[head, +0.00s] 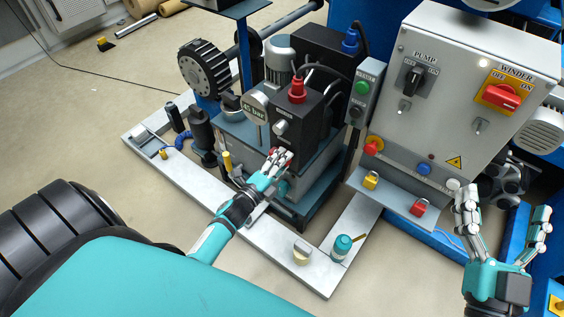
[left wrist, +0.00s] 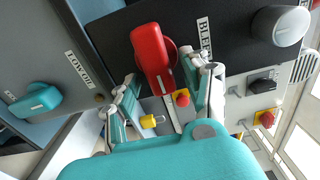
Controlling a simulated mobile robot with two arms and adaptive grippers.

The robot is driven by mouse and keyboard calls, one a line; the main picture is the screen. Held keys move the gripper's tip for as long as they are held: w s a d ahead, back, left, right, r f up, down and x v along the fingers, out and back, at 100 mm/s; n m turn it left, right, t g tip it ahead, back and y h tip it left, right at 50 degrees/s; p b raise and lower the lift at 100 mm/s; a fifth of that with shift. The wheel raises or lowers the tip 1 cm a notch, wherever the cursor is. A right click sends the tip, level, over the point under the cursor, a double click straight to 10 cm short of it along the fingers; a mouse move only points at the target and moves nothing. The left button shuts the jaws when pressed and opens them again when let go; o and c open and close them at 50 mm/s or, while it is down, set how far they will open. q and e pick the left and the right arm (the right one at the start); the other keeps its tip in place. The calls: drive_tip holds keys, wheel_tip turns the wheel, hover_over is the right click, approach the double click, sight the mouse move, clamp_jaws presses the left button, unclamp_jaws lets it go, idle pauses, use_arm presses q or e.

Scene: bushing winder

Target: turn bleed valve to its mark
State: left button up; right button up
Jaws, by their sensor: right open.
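The bleed valve's red handle (left wrist: 152,62) is near the middle of the left wrist view, beside a partly cut-off label that begins "BLE" (left wrist: 204,38). In the head view only a bit of red shows behind my left gripper (head: 283,157), at the front of the dark pump block. In the left wrist view the fingers of my left gripper (left wrist: 158,82) are apart, one side on each side of the handle. I see no clear contact with it. The valve's mark is not clear to see. My right gripper (head: 504,218) is open and empty at the lower right.
The grey control box (head: 455,95) with pump and winder switches stands at right. Yellow and red padlocks (head: 371,181) sit on its shelf. A teal knob (left wrist: 36,98) and a grey knob (left wrist: 280,26) flank the valve. A teal-capped bottle (head: 342,247) stands on the pale frame.

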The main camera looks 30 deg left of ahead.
use_arm(q)
drive_tip(key=shift+s, duration=0.1)
drive_tip(key=s, duration=1.1)
drive_tip(key=shift+s+a, duration=0.4)
drive_tip(key=shift+a, duration=0.05)
